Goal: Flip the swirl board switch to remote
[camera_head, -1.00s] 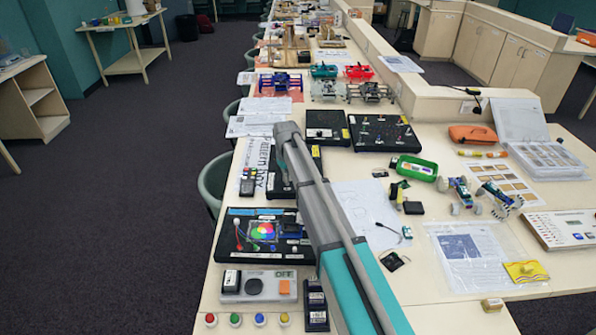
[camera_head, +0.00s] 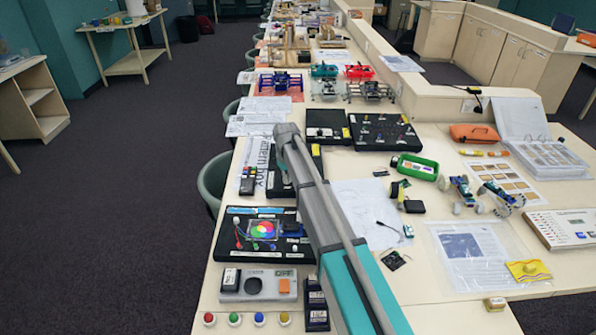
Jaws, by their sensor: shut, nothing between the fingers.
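A black board with a round rainbow-coloured disc (camera_head: 263,230) lies on the near left part of the long table. It looks like the swirl board, but its labels are too small to read. A blue strip runs along its top edge, and small coloured knobs and a blue part sit on it. I cannot make out its switch or the switch's position. My grey and teal arm crosses the picture just right of this board and covers part of its right side. My gripper is hidden, so I cannot see where it is relative to the board.
A grey panel (camera_head: 258,285) and several coloured buttons (camera_head: 258,319) lie in front of the board. A chair (camera_head: 214,182) stands at the table's left edge.

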